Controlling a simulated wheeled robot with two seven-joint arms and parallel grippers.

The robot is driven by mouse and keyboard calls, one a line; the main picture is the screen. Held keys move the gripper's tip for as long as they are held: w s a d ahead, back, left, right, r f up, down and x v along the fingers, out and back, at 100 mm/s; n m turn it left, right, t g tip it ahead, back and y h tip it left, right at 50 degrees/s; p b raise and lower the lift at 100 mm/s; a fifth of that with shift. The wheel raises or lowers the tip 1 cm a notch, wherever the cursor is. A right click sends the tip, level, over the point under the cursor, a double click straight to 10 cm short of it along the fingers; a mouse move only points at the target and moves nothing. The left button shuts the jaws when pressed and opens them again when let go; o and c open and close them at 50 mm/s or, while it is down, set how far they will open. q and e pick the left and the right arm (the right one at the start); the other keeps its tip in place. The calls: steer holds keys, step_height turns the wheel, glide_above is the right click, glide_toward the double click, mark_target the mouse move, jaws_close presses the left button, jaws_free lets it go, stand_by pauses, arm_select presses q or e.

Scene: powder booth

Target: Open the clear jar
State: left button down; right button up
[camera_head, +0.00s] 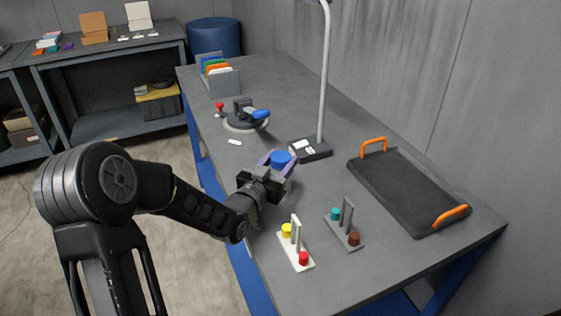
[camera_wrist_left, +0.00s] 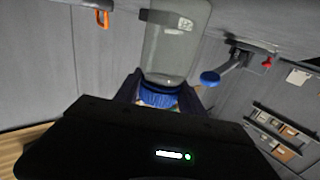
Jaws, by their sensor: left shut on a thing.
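My left gripper (camera_head: 276,161) reaches over the table and its purple fingers are shut around the blue lid (camera_head: 281,157). In the left wrist view the lid (camera_wrist_left: 160,98) sits between the two fingers. The clear jar (camera_wrist_left: 177,45) extends away from the lid in that view and looks in line with it. I see no gap between lid and jar, but cannot tell whether the lid is loosened. In the head view the jar body is hidden behind the gripper. My right gripper is not in view.
A lamp with a tall pole (camera_head: 324,80) stands close behind the gripper. A black tray (camera_head: 405,190) with orange handles lies right. Two small stands, white (camera_head: 295,255) and grey (camera_head: 347,240), are in front. A round fixture with a blue handle (camera_head: 261,114) stands farther back.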

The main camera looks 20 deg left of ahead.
arm_select(q)
steer(key=shift+f, duration=0.1)
steer(key=c, duration=0.7)
jaws_free()
steer(key=shift+r, duration=0.25)
steer(key=s, duration=0.4)
steer(key=s+b, duration=0.1)
steer(key=s, duration=0.3)
steer(key=shift+s+a+f, duration=0.15)
steer(key=shift+a, duration=0.05)
steer(key=s+p, duration=0.3)
steer(key=p, duration=0.6)
steer(key=shift+s, duration=0.35)
